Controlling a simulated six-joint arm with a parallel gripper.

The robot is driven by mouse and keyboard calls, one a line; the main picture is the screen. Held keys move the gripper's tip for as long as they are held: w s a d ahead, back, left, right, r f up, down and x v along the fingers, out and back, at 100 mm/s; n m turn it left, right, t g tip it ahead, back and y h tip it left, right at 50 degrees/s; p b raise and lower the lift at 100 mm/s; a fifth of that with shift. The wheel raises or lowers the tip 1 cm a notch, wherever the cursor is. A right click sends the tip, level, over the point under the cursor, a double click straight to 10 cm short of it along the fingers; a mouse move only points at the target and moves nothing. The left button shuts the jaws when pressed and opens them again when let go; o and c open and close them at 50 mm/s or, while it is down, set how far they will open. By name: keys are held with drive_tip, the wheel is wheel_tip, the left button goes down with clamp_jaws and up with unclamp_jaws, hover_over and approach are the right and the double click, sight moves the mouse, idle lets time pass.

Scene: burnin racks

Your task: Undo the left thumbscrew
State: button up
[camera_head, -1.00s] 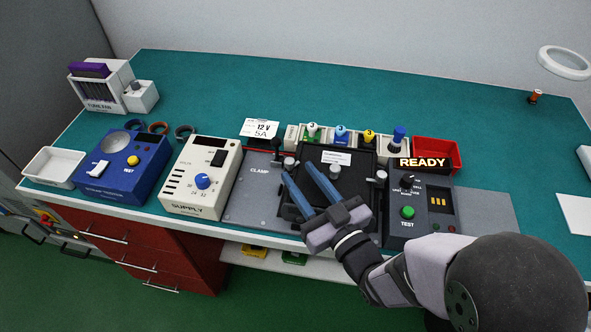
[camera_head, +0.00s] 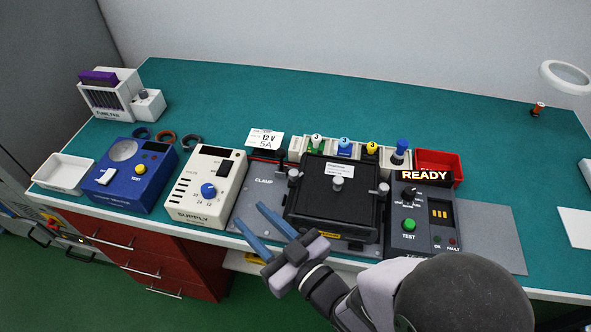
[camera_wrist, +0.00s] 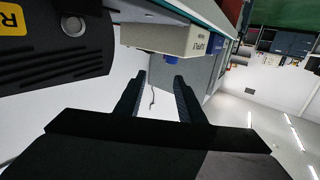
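A black box-like unit (camera_head: 335,208) with a white label on top sits on the grey clamp plate (camera_head: 253,206). A silver thumbscrew (camera_head: 294,175) stands at its left edge, and another silver knob (camera_head: 383,188) at its right. A third silver knob (camera_head: 337,184) shows on top of it. My gripper (camera_head: 250,213) is open and empty, its blue fingers over the front of the plate, left of the unit and apart from the left thumbscrew. In the wrist view, the two fingers (camera_wrist: 155,82) are apart, and a silver round screw (camera_wrist: 73,26) shows on a black body at upper left.
The cream supply box (camera_head: 207,185) stands left of the plate, close to my fingers. A tester panel (camera_head: 421,225) with a lit READY sign stands at the right. Coloured plugs in holders and a red bin (camera_head: 440,162) line the back.

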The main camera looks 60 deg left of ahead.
sight(297, 174)
drive_tip(key=s+a+f+n+g+h+p, duration=0.1)
drive_tip(key=s+a+n+g+p, duration=0.15)
drive_tip(key=s, duration=1.15)
drive_tip(key=w+a+m+t, duration=0.1)
drive_tip(key=w+m+t, duration=0.2)
drive_tip(key=t, duration=0.1)
drive_tip(key=w+a+r+m+t+p, duration=0.1)
drive_tip(key=w+a+m+t, duration=0.1)
drive_tip(key=w+m+t, duration=0.1)
drive_tip(key=w+a+m+t, duration=0.2)
drive_tip(key=w+m+t, duration=0.2)
drive_tip(key=t, duration=0.2)
drive_tip(key=shift+w+a+r+y, duration=0.15)
drive_tip(key=shift+w+r+y, duration=0.15)
drive_tip(key=shift+y, duration=0.1)
drive_tip(key=w+d+m+t+h, duration=0.2)
drive_tip(key=w, duration=0.1)
drive_tip(key=w+d+m+t+h, duration=0.1)
drive_tip(key=w+m+t+h, duration=0.1)
drive_tip(key=w, duration=0.1)
drive_tip(key=w+d+m+t+h, duration=0.2)
drive_tip(key=w+t, duration=0.1)
drive_tip(key=shift+w+d+h, duration=0.3)
drive_tip(key=shift+d, duration=0.05)
drive_tip(key=shift+w+d+h+p, duration=0.2)
drive_tip(key=shift+d+h+p, duration=0.1)
drive_tip(key=shift+n, duration=0.35)
